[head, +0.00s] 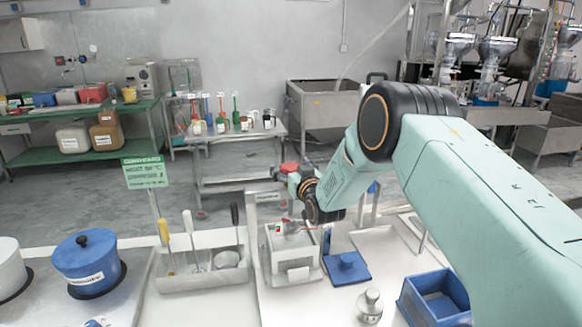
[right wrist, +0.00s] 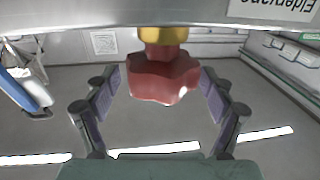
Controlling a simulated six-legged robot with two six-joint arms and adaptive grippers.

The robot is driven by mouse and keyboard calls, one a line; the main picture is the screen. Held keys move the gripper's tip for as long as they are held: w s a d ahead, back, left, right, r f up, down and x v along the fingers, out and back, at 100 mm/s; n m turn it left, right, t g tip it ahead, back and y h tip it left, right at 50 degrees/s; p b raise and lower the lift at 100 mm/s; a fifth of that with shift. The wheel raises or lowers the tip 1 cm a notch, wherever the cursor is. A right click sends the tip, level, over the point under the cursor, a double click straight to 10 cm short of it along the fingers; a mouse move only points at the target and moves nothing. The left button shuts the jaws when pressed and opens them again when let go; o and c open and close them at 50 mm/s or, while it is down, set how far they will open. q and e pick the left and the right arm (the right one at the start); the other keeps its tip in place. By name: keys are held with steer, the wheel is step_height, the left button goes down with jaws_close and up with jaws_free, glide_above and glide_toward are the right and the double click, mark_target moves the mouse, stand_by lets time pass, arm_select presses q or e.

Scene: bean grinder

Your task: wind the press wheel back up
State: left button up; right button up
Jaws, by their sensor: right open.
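The press wheel is a red lobed knob (right wrist: 165,78) on a gold collar (right wrist: 163,35), joined to a grey metal crossbar (right wrist: 120,12) in the right wrist view. In the head view the red wheel (head: 290,167) shows above the press, partly behind my gripper. My right gripper (head: 284,173) is at the wheel's height. In the right wrist view its two fingers (right wrist: 162,100) stand open, one on each side of the wheel, with gaps showing. The press's lower part is mostly hidden behind my right arm. My left gripper is not in view.
A white box-shaped device (head: 291,255) stands below my gripper. A blue tray (head: 346,267), a metal weight-like piece (head: 369,304) and a blue bin (head: 436,297) are to its right. A tool holder (head: 200,275), a blue pot (head: 88,262) and a green sign (head: 145,172) are left.

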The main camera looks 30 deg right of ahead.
steer(key=shift+s+a+r, duration=0.15)
steer(key=shift+s+r, duration=0.05)
steer(key=shift+s, duration=0.05)
steer(key=shift+w+f, duration=0.4)
steer(key=shift+w, duration=0.1)
steer(key=c, duration=0.5)
steer(key=shift+s+r, duration=0.1)
steer(key=shift+s, duration=0.05)
steer(key=shift+c, duration=1.4)
steer(key=c, duration=0.4)
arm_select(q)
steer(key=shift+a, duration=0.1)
arm_select(e)
steer(key=shift+r, duration=0.1)
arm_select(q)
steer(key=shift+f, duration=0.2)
arm_select(e)
steer(key=shift+d, duration=0.2)
